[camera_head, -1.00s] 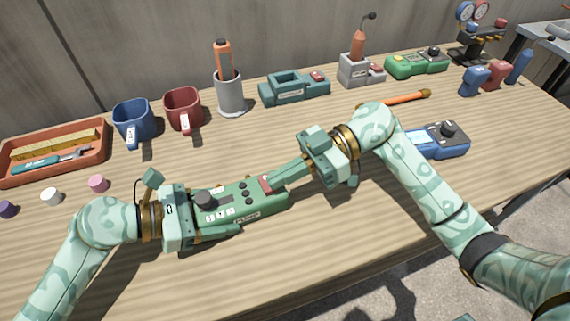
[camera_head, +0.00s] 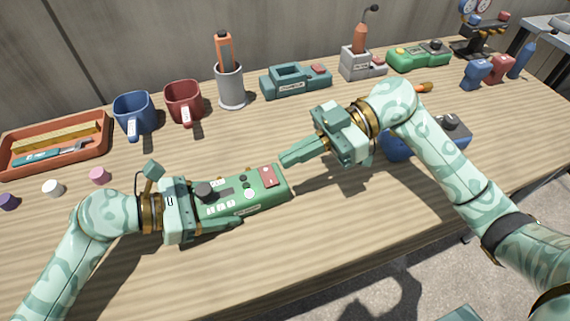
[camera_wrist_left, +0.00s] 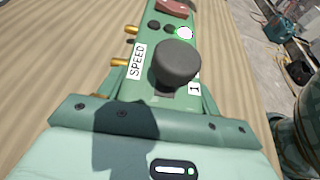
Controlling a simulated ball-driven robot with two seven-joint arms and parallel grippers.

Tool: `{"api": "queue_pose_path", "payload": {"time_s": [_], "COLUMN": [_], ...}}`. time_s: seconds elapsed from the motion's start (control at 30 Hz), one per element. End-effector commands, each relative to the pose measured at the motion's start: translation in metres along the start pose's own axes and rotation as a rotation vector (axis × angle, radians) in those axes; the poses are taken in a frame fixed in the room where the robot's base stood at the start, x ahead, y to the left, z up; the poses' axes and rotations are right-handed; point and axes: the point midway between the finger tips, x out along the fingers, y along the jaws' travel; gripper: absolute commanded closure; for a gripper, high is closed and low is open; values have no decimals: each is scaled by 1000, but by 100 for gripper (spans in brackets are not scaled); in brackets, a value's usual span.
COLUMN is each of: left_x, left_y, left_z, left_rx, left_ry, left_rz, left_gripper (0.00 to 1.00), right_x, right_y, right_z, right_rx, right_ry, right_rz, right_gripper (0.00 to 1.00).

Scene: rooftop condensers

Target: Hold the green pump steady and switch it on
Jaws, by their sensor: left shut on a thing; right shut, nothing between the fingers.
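The green pump (camera_head: 230,207) lies on the table with a dark knob (camera_head: 205,190), small round buttons and a red switch (camera_head: 268,176) at its right end. My left gripper (camera_head: 212,208) is shut on the pump's left part. The left wrist view shows the knob (camera_wrist_left: 177,64) beside a SPEED label (camera_wrist_left: 137,61), the red switch (camera_wrist_left: 175,7) cut by the top edge, and a bright white round lamp with a green rim (camera_wrist_left: 184,33). My right gripper (camera_head: 283,158) is shut and empty, up and right of the switch, apart from the pump.
Behind stand an orange tray (camera_head: 100,153), a blue mug (camera_head: 133,115), a red mug (camera_head: 184,103), a grey cup (camera_head: 231,90), a teal device (camera_head: 295,83), a soldering stand (camera_head: 355,65) and another green device (camera_head: 418,56). A blue device (camera_head: 397,148) is partly behind my right arm. The front table is clear.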

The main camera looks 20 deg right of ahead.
Motion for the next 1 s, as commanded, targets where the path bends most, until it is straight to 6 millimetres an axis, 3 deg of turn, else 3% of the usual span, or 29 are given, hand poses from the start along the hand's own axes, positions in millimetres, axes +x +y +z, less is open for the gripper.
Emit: {"api": "queue_pose_path", "payload": {"time_s": [0.2, 0.4, 0.9, 0.93, 1.0], "left_x": [0, 0, 0, 0, 0], "left_y": [0, 0, 0, 0, 0], "left_z": [1, 1, 1, 1, 1], "left_rx": [1, 1, 1, 1, 1], "left_ry": [-2, -2, -1, -1, -1], "left_rz": [0, 0, 0, 0, 0], "left_gripper": [78, 78, 78, 28, 11], "right_x": [-49, -74, -80, -80, -80], "right_y": [-2, -3, -4, -4, -4], "right_z": [1, 1, 0, 0, 1], "right_rx": [3, 2, 0, 0, 0], "right_ry": [-3, -1, 1, 1, 1], "right_rz": [2, 0, -1, -1, -1], "right_gripper": [100, 100, 100, 100, 100]}}
